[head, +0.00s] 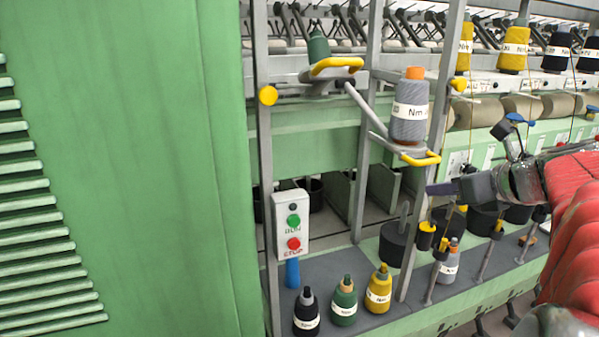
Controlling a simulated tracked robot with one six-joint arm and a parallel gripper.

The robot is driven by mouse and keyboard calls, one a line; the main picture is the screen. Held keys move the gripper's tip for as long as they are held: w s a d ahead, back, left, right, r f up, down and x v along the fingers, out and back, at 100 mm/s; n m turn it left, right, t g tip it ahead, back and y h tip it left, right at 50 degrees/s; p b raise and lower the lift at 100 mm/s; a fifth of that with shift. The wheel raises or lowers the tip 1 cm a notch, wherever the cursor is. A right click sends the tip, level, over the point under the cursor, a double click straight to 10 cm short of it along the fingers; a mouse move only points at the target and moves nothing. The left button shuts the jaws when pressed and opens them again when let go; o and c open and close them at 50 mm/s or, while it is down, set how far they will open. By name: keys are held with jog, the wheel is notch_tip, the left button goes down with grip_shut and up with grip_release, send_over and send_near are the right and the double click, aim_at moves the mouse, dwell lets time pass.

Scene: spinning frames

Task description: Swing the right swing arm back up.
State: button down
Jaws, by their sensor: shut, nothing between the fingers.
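The right swing arm (365,110) slopes down from the frame. Its lower end carries a plate with a yellow handle (422,161) at the front. A grey bobbin (408,122) with an orange top and a white label stands upright on that plate. The left swing arm sits higher, with its own yellow handle (335,66) and a green bobbin (318,47). My gripper (432,188) is shut and empty, just below and to the right of the right arm's handle. A small gap seems to separate them; the depth between them is hard to tell.
Upright metal posts (264,150) stand around the arms. A control box (292,226) hangs on the left post beside a large green cabinet (110,150). Several bobbins (344,306) stand on the grey shelf below. Thin spindles and a yellow fitting (427,236) stand under my gripper.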

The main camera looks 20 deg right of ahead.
jog(key=shift+w+r, duration=1.35)
jog(key=shift+r, duration=0.05)
